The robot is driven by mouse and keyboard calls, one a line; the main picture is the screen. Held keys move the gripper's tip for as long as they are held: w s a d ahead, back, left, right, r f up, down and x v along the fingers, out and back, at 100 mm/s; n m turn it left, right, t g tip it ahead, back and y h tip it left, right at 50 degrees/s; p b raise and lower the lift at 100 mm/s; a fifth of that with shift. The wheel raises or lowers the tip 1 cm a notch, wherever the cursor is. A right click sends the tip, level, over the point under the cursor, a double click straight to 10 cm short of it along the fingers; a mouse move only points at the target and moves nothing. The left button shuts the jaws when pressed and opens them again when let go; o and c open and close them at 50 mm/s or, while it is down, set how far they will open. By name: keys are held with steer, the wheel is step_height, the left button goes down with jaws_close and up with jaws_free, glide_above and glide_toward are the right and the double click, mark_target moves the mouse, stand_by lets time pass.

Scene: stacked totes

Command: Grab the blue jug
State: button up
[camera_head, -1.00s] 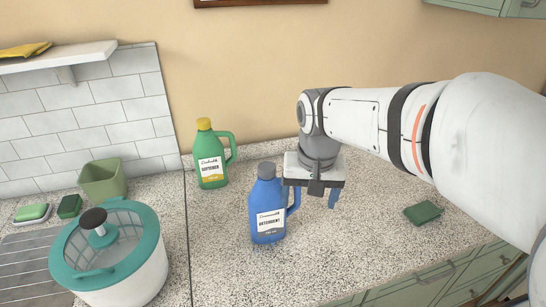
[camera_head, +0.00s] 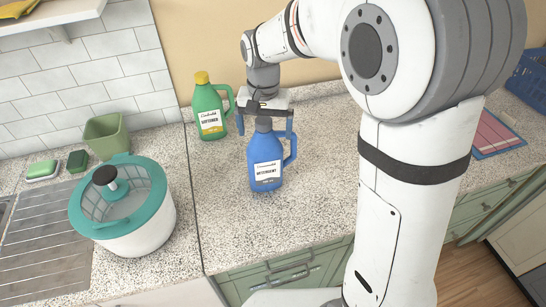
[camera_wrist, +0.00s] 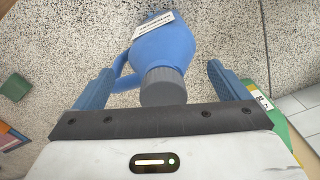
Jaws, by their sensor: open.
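The blue jug (camera_head: 265,160) stands upright on the speckled counter, with a grey cap, a white label and a handle on its right in the head view. My gripper (camera_head: 265,127) is open at the jug's top, with one finger on each side of the cap. In the wrist view the blue jug (camera_wrist: 165,45) lies ahead of my gripper (camera_wrist: 159,68). Its grey cap is between the fingers with room at both sides. The handle is close to the left finger; I cannot tell whether they touch.
A green jug (camera_head: 209,108) with a yellow cap stands just behind and left. A teal-lidded white tub (camera_head: 140,235), a green container (camera_head: 107,138) and sponges are further left. A green sponge (camera_wrist: 15,88) lies at the wrist view's left. Counter in front of the blue jug is clear.

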steer(key=shift+f, duration=0.9)
steer(key=shift+c, duration=0.2)
steer(key=c, duration=1.3)
